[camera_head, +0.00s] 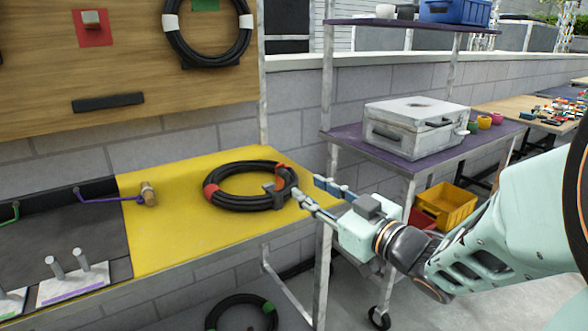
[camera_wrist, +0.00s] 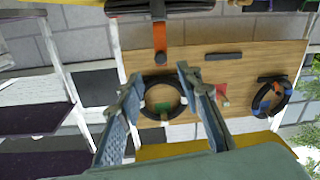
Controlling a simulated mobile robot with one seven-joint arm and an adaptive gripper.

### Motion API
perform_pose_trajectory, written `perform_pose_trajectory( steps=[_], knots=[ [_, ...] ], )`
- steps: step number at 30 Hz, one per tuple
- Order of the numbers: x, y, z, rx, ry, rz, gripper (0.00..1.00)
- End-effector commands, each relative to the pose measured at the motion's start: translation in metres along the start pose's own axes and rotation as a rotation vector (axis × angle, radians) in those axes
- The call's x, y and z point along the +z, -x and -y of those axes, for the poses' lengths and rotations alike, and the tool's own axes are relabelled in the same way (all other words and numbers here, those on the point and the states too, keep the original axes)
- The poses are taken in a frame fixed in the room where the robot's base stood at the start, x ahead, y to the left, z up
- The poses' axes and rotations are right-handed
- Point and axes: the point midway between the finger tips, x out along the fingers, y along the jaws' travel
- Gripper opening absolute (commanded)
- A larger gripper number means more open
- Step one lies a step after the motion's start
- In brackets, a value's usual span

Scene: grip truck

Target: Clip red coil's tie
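The red coil is a black ring of cable (camera_head: 228,201) with red bands, lying flat on the yellow tabletop (camera_head: 170,237). At its right side a dark clip with an orange-red tie (camera_head: 281,178) stands up from the coil. In the wrist view an orange-red strap (camera_wrist: 160,42) with a dark end shows at the top, below black cable (camera_wrist: 185,6). My gripper (camera_head: 307,187) is open just right of the coil, its fingers apart and pointing toward the tie. In the wrist view my gripper (camera_wrist: 158,73) has nothing between its fingers.
A purple-shelved cart (camera_head: 345,134) with a grey case (camera_head: 415,128) stands behind my gripper. A white-banded coil (camera_head: 205,55) hangs on the wooden board (camera_head: 130,68).

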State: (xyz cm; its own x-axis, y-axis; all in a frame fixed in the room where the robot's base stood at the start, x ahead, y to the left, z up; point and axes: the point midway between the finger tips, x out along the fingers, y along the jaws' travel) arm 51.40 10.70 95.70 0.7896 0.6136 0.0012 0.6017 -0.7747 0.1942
Motion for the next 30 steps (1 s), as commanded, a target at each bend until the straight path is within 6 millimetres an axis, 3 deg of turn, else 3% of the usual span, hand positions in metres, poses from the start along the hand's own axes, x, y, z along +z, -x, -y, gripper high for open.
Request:
perform_pose_trajectory(
  steps=[18,30],
  knots=[
    [0.001,-0.097,0.001,-0.002,0.001,0.001,0.33],
    [0.000,-0.106,0.001,-0.001,0.000,0.001,0.33]
  ],
)
